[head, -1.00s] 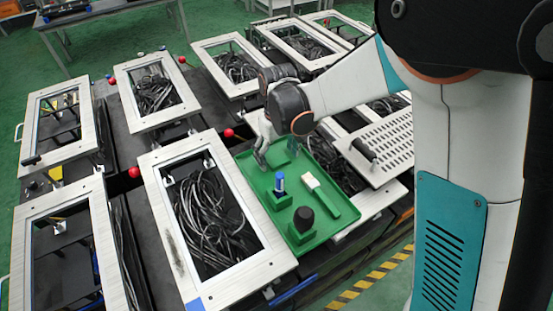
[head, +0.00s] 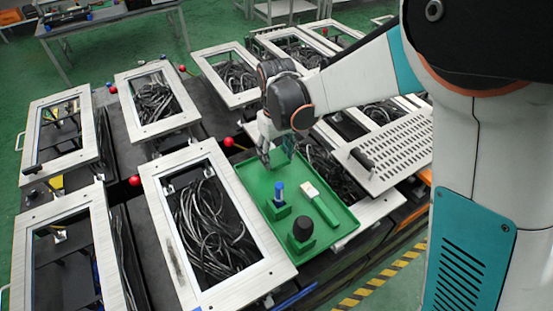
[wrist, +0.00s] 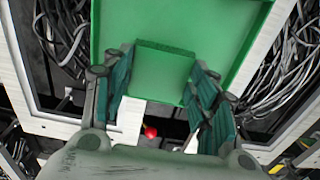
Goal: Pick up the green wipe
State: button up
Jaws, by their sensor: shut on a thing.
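The green wipe (wrist: 163,72) is a green block seen between the fingers in the wrist view. My gripper (wrist: 160,75) is shut on it, with one teal-padded finger on each side. In the head view my gripper (head: 277,156) points down at the far left corner of the green tray (head: 255,186). The wipe is mostly hidden behind the fingers there. I cannot tell from these frames whether it is clear of the tray floor.
The tray also holds a blue-topped item (head: 279,192), a green-handled brush with a white head (head: 318,202) and a black knob (head: 303,226). Framed openings with cables (head: 208,215) surround it. A slotted panel with a handle (head: 395,152) lies to the right.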

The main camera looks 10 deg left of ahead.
aim_at(277, 158)
notch_tip(277, 158, up, 16)
jog(key=p, duration=0.3)
jog(key=shift+f, duration=0.1)
